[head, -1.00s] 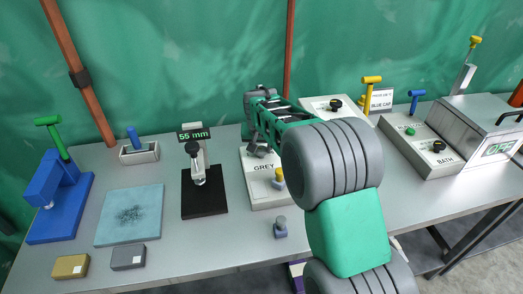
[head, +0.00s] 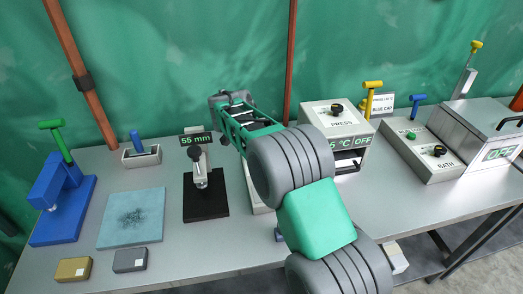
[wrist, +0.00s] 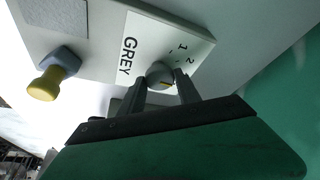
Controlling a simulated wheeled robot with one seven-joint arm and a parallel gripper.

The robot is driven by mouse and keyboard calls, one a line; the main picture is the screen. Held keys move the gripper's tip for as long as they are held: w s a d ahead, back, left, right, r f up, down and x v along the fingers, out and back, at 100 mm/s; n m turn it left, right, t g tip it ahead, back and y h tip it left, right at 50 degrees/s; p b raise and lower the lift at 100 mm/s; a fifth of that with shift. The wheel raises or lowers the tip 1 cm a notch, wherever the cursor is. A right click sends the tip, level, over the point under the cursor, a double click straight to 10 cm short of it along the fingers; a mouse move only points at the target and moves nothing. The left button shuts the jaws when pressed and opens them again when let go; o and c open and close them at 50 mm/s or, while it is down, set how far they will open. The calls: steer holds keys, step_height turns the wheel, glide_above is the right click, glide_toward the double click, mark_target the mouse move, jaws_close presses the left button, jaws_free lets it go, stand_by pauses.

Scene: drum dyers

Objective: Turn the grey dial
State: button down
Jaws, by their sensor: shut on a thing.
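The grey dial (wrist: 160,73) shows in the wrist view on a white panel (wrist: 140,35) lettered GREY, with the numbers 1 and 2 beside it. A short yellow line marks the dial. My gripper (wrist: 162,84) has its two fingers on either side of the dial and is shut on it. In the head view my arm hides the dial and nearly all of its panel.
A grey-based knob with a yellow top (wrist: 47,83) stands beside the GREY lettering. In the head view, the gauge reading 55 mm (head: 198,139) is left of my arm, and the PRESS box (head: 337,120) is right of it. A blue mat (head: 132,216) lies further left.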

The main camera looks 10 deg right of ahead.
stand_by(0.5)
steer(key=c, duration=0.9)
jaws_free()
steer(key=v, duration=0.8)
steer(key=shift+w, duration=0.1)
